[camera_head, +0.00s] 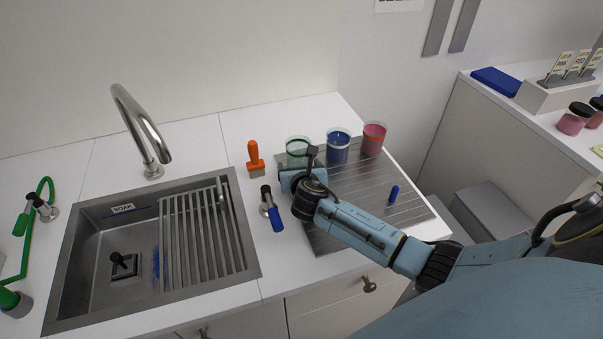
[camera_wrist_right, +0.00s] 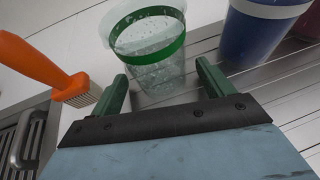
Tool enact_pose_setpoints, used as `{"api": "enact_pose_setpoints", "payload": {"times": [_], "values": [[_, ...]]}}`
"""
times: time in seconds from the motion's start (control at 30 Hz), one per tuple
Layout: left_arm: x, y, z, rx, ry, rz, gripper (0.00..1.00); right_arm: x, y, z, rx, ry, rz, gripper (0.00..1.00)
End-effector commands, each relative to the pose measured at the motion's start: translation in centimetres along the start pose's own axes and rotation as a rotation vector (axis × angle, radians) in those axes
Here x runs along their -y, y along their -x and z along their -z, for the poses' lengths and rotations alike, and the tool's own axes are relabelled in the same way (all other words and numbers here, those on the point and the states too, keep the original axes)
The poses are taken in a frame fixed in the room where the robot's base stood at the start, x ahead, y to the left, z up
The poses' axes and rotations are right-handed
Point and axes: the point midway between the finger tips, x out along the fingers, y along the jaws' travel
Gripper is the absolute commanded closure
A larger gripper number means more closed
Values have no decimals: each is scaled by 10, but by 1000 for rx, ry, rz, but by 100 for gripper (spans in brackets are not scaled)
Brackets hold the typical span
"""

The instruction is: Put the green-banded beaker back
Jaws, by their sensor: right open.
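The green-banded beaker (camera_head: 298,147) is clear and looks empty. It stands upright at the back left of the grey ribbed drain mat (camera_head: 410,207). In the right wrist view the beaker (camera_wrist_right: 150,45) is just ahead of my right gripper (camera_wrist_right: 160,88), whose green fingers are open with the beaker's lower part in front of and partly between them. I cannot tell whether they touch it. In the head view my right gripper (camera_head: 292,180) is at the mat's left edge, and my arm hides part of it. My left gripper is not in view.
A blue beaker (camera_head: 338,148) and a pink beaker (camera_head: 373,139) stand right of the green-banded one. An orange-handled brush (camera_head: 255,158) stands to its left. A small blue item (camera_head: 393,194) lies on the mat.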

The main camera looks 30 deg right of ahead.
Motion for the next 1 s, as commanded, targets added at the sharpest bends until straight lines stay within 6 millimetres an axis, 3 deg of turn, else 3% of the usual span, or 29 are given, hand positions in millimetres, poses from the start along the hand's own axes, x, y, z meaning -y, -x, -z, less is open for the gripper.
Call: {"api": "enact_pose_setpoints", "payload": {"times": [0.6,0.8,1.0], "values": [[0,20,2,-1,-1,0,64,0,105,0,-1,2,-1,20],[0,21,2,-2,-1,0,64,0,118,1,0,1,1,20],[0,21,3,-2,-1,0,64,0,119,1,0,1,1,20]]}}
